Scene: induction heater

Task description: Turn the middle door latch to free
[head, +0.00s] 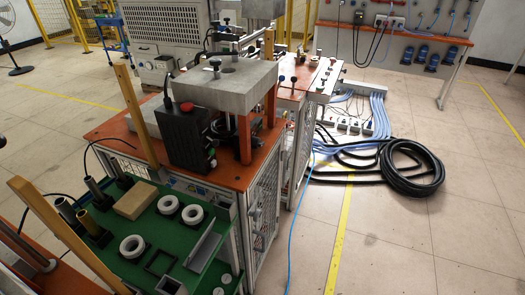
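The orange-topped machine cabinet (105,130) stands left of centre, with a mesh side door (266,200) facing right. Another mesh door (304,135) shows on the cabinet behind it, farther back. The latches are too small and dark to make out, so I cannot tell which is the middle one or how it is turned. My gripper is not in view.
A green tray (195,262) with white rings and a tan block stands at the front left. A black hose coil (415,170) and blue cables (379,112) lie on the floor at right. A thin blue cable (291,235) crosses the floor before the doors. Tiled floor at front right is clear.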

